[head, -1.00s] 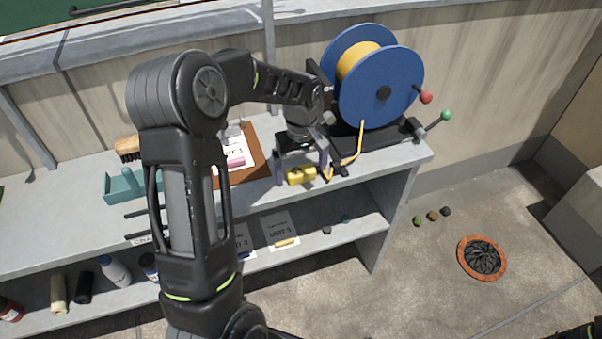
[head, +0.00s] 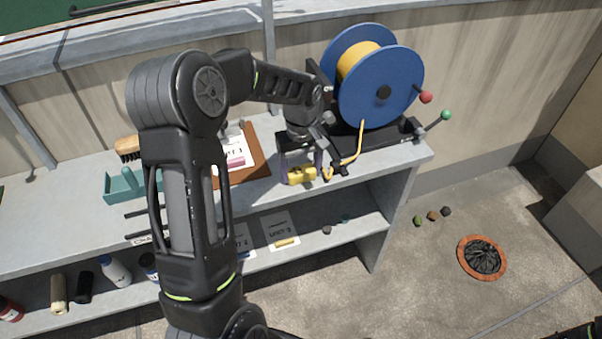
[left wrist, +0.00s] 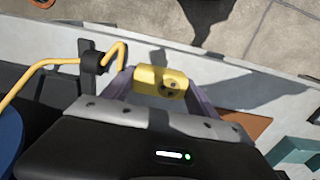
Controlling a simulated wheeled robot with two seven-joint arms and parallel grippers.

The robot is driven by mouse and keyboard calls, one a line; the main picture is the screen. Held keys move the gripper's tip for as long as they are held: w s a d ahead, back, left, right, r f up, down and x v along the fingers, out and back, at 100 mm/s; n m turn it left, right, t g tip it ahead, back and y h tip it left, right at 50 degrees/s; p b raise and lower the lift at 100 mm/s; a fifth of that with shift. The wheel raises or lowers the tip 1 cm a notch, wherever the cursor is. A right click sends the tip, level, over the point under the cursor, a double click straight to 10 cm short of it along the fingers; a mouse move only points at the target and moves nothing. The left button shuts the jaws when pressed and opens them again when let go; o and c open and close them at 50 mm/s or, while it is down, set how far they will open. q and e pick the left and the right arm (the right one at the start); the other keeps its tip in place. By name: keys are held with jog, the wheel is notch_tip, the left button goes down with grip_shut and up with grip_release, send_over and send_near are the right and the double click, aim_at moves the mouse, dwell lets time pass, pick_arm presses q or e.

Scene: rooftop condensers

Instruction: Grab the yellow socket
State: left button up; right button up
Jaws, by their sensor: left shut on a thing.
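The yellow socket (head: 301,175) is a small block with dark holes in its face. It is at the front edge of the shelf top, and also shows in the left wrist view (left wrist: 160,82). My left gripper (head: 301,172) is shut on it, with one finger at each side. The yellow cord (head: 356,152) runs from the blue reel (head: 376,78) to a dark clip (head: 338,169) beside the gripper. Whether the socket touches the shelf top is unclear. My right gripper is not clearly in view; only a dark piece shows at the lower right corner.
A clipboard (head: 258,165), a teal dustpan (head: 122,187) and a brush (head: 128,148) are on the shelf top (head: 72,205). Bottles (head: 115,270) and cards (head: 280,229) lie on the lower shelf. An orange-rimmed drain (head: 482,258) and several small stones (head: 433,216) are on the floor.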

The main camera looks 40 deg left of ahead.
aim_at(301, 169)
pick_arm(q)
jog(key=shift+c, duration=0.8)
notch_tip(301, 169, up, 10)
jog(key=shift+r+b, duration=0.1)
jog(key=shift+b, duration=0.35)
